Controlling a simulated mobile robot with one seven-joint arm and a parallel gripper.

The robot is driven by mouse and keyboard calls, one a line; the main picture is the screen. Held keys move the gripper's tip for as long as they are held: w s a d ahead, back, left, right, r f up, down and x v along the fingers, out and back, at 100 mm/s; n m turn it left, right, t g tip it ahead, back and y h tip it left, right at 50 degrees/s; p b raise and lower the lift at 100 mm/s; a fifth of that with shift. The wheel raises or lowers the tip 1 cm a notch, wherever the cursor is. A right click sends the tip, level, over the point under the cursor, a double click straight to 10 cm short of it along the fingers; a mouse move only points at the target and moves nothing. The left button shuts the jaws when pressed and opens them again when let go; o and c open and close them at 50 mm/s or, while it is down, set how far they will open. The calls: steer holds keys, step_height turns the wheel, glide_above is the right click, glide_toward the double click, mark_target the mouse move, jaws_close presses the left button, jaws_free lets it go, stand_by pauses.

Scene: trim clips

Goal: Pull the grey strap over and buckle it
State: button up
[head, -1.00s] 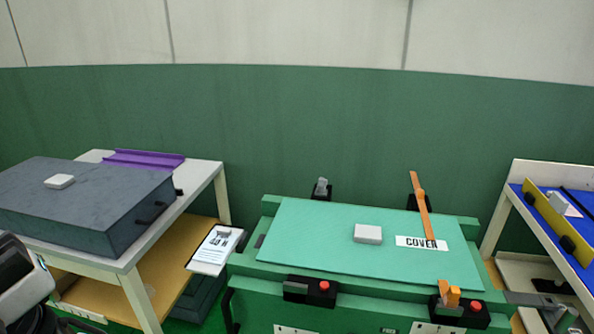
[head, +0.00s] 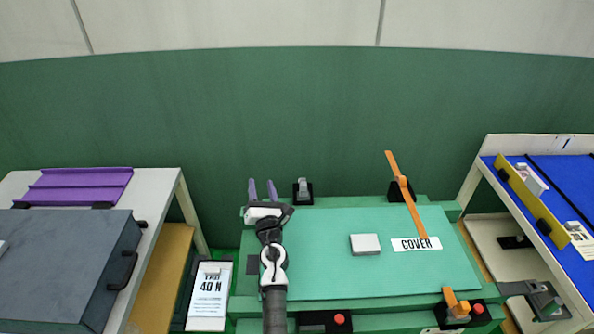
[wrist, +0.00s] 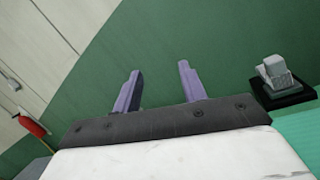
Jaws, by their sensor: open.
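The grey strap (head: 303,185) shows as a short grey piece on a black mount at the back edge of the green cover (head: 320,270). It also shows in the wrist view (wrist: 276,72), at right, on its black base. My gripper (head: 262,188) is open and empty, with purple fingers spread, left of the strap and apart from it. In the wrist view the gripper (wrist: 160,70) has only green wall between its fingers. A black buckle with a red button (head: 339,319) sits at the front edge, partly cut off below.
An orange strap (head: 407,207) rises from the back right mount and lies partly over the cover. An orange piece (head: 457,304) sits in the front right buckle. A white block (head: 365,244) lies on the cover. Side tables stand left and right.

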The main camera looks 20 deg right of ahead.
mark_target(304, 190)
steer(key=s+d+f+g+h, duration=0.1)
steer(key=d+f, duration=0.2)
steer(key=d, duration=0.1)
steer(key=s+d+f+n+g+h+p, duration=0.1)
steer(key=s+d+f, duration=0.1)
steer(key=d+f, duration=0.1)
steer(key=s+d+f+n+g+h, duration=0.1)
steer(key=d+f, duration=0.2)
steer(key=d, duration=0.1)
steer(key=shift+s+d+f, duration=0.2)
steer(key=shift+s+d, duration=0.1)
steer(key=shift+d, duration=0.05)
steer(key=shift+w+d+f, duration=0.1)
steer(key=shift+w, duration=0.15)
steer(key=b+x, duration=0.1)
steer(key=x, duration=0.4)
steer(key=b+x, duration=0.2)
steer(key=x, duration=0.4)
steer(key=shift+w+f, duration=0.2)
steer(key=shift+w, duration=0.15)
steer(key=shift+w+d+r+b, duration=0.15)
steer(key=shift+w+d+b, duration=0.1)
steer(key=shift+w+b, duration=0.35)
jaws_close()
